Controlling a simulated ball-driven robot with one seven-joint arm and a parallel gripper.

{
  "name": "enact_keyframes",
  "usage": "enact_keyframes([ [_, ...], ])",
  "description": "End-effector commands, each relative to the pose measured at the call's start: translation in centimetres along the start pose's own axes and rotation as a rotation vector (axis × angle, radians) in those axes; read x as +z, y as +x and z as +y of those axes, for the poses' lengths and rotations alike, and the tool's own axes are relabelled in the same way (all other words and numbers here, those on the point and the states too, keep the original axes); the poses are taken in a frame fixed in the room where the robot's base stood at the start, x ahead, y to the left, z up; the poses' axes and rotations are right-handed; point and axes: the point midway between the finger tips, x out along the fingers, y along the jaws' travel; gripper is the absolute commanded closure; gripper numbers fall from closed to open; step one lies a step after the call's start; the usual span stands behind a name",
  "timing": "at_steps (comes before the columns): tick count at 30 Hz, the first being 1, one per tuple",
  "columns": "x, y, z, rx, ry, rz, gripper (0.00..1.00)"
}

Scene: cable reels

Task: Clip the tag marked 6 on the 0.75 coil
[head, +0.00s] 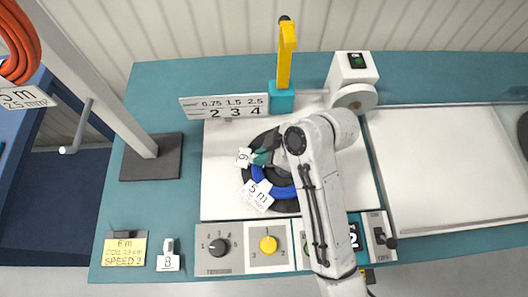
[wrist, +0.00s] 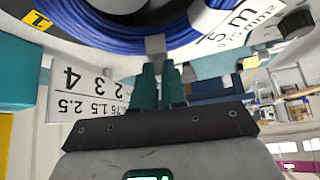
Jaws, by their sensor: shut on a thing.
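The blue coil (head: 262,184) sits on a black reel on the white panel in the head view, partly hidden by my arm. Its white label (head: 257,195) reads 5 m, 0.75 mm². The coil also shows across the top of the wrist view (wrist: 190,30). The white tag marked 6 (head: 243,157) is at the coil's upper left edge. My gripper (head: 262,157) has teal fingers, shut on the tag's small grey clip (wrist: 155,43) in the wrist view. The clip is up against or very near the coil's edge; I cannot tell whether it grips the coil.
A second tag marked 8 (head: 168,262) stands at the bench's front left, beside a yellow note (head: 125,248). A sign (head: 225,106), a yellow post (head: 286,55) and a grey machine (head: 352,75) stand behind the coil. Knobs (head: 219,247) line the front.

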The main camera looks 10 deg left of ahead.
Motion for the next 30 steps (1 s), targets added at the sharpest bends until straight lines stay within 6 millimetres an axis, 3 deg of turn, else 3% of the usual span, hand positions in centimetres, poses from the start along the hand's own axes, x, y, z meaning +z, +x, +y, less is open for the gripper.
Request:
enact_keyframes([
  [30,0.68,0.98,-0.04,-0.001,-0.001,0.000,1.00],
])
